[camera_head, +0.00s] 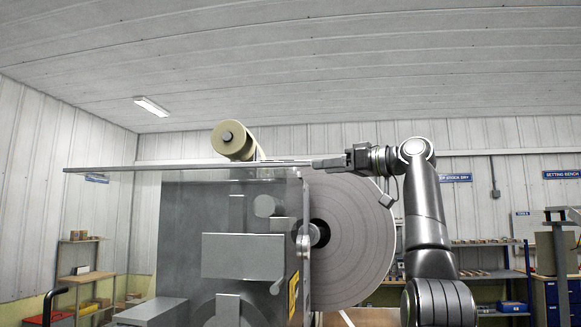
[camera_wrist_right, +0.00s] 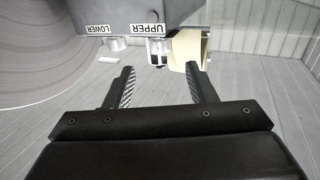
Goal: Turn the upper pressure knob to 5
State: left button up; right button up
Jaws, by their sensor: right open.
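The upper pressure knob (camera_wrist_right: 157,46) is a small metallic knob beside the UPPER label (camera_wrist_right: 141,29), at the top middle of the right wrist view. The lower knob (camera_wrist_right: 116,43) sits left of it, by the LOWER label (camera_wrist_right: 97,29). My right gripper (camera_wrist_right: 160,70) is open, its two ribbed fingers apart with nothing between them. The upper knob shows beyond the fingertips, roughly in line with the gap; contact does not show. In the head view my right gripper (camera_head: 326,163) reaches left toward the top of the machine. The knob's setting cannot be read. My left gripper is not in view.
The wrapper machine (camera_head: 180,240) has a clear panel, a grey box (camera_head: 243,256) and a large grey disc reel (camera_head: 360,240). A cream roll (camera_head: 232,141) stands above; a cream part (camera_wrist_right: 188,48) lies close to the right finger. Shelves (camera_head: 490,275) stand behind, right.

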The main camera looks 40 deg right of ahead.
aim_at(296, 169)
jog(key=p+x, duration=0.3)
jog(key=x, duration=0.7)
jog(key=shift+r+p, duration=0.1)
jog(key=shift+p, duration=0.3)
jog(key=shift+w+a, duration=0.1)
jog(key=shift+w, duration=0.45)
jog(key=c, duration=0.9)
jog(key=shift+f+m+h+b, duration=0.25)
jog(key=shift+m+h+b, duration=0.55)
jog(key=shift+h, duration=0.6)
jog(key=shift+c, duration=0.2)
jog(key=shift+r+m+t+h, duration=0.1)
jog(key=shift+m+t+h, duration=0.2)
jog(key=shift+m+h, duration=1.4)
jog(key=shift+h, duration=0.5)
jog(key=shift+s+n, duration=0.1)
jog(key=shift+n, duration=0.2)
